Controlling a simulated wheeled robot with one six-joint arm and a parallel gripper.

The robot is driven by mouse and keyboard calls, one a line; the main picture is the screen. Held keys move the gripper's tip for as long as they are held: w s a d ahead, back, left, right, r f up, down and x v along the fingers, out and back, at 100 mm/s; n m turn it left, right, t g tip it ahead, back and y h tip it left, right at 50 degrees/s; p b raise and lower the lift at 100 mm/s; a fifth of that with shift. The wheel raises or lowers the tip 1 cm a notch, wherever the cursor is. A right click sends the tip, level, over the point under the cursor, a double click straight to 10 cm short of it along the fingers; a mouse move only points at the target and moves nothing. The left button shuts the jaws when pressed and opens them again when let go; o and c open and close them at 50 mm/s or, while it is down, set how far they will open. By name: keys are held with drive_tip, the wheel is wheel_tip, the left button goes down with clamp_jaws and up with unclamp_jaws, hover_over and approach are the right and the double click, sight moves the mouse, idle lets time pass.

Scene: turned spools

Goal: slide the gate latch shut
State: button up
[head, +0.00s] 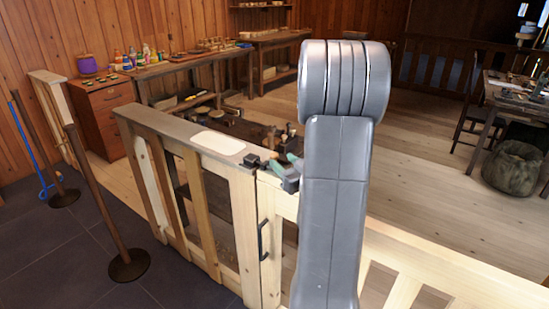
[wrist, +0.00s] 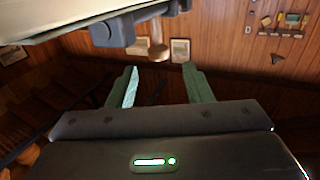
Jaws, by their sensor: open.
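The wooden gate (head: 243,225) has a black pull handle (head: 263,240) and stands beside a pale fence. The dark latch (head: 253,160) sits at the gate's top right corner. In the wrist view the latch (wrist: 118,30) is a dark block and bar along the pale rail, with a round wooden knob (wrist: 158,48) below the bar. My gripper (head: 284,166) is just right of the latch in the head view. In the wrist view my gripper (wrist: 160,88) has its green fingers apart and empty, with the knob beyond the gap between the tips. Contact cannot be told.
My arm hides part of the fence right of the latch. A pale oval plate (head: 217,143) lies on the gate's top. Rope posts (head: 105,205) stand at the left. Behind are a workbench (head: 195,65), a drawer cabinet (head: 105,110) and open plank floor (head: 430,180).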

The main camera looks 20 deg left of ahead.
sight(277, 155)
drive_tip(key=v, duration=0.5)
drive_tip(key=shift+s+d, duration=0.15)
drive_tip(key=shift+s, duration=0.1)
drive_tip(key=shift+w, duration=0.1)
drive_tip(key=p+x, duration=0.1)
drive_tip(key=x, duration=1.2)
drive_tip(key=shift+w+p, duration=0.1)
drive_tip(key=shift+p, duration=0.25)
drive_tip(key=shift+w, duration=0.25)
drive_tip(key=shift+s+d, duration=0.25)
drive_tip(key=shift+d, duration=0.2)
drive_tip(key=shift+s+r, duration=0.1)
